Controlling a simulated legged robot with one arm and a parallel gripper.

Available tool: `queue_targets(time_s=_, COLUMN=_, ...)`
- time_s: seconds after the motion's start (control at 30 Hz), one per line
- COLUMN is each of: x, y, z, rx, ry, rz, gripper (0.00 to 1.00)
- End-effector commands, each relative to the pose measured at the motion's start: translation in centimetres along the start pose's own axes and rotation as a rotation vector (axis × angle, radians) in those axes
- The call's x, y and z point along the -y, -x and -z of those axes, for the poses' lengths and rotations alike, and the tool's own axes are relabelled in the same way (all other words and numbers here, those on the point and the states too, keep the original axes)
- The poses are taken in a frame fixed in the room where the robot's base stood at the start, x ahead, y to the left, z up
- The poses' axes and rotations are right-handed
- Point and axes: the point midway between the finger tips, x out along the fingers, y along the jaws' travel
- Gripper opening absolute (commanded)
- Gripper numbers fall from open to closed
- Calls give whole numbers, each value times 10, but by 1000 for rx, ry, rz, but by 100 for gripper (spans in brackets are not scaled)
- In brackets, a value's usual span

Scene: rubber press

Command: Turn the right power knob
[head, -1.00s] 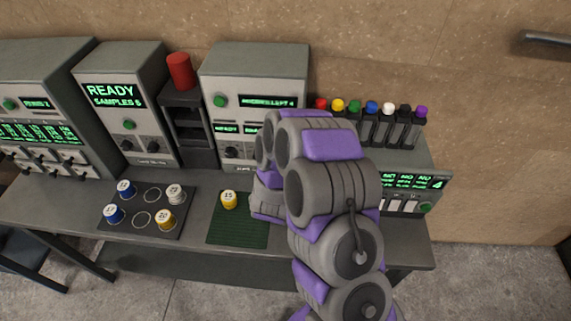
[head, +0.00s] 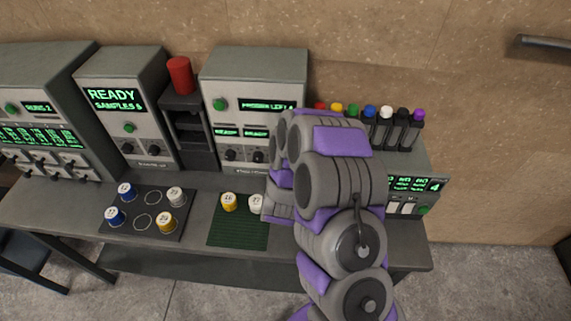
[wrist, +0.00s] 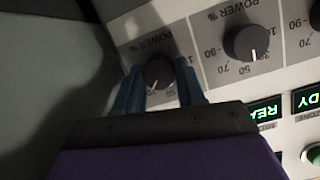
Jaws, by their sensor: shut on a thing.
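The right power knob (wrist: 158,72) is dark and round, on the light panel of the press (head: 240,120). In the wrist view the panel appears upside down, so this knob is at the left end of the row of power knobs. My gripper (wrist: 160,80) is shut on it, with a blue finger on each side. A middle knob (wrist: 245,42) is beside it, and another (wrist: 315,18) is cut off at the picture's edge. In the head view my arm hides the gripper and the right knob. The two other knobs show left of the arm.
A green mat (head: 238,235) with a yellow and a white cap lies before the press. A dark tray (head: 140,222) with several caps lies to its left. Several coloured-top tubes (head: 388,125) stand on a unit at the right. A red cylinder (head: 179,75) tops a dark rack.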

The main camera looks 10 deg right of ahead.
Motion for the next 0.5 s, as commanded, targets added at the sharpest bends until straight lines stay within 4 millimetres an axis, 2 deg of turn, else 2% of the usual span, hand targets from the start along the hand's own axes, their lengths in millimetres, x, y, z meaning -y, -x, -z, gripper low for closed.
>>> queue_targets(time_s=0.03, x=-1, y=0, z=-3, rx=7, ry=1, rz=-1, gripper=40)
queue_targets(time_s=0.3, x=-1, y=2, z=-1, rx=2, ry=1, rz=-1, gripper=64)
queue_targets(time_s=0.5, x=0, y=2, z=0, rx=0, ry=1, rz=0, gripper=64)
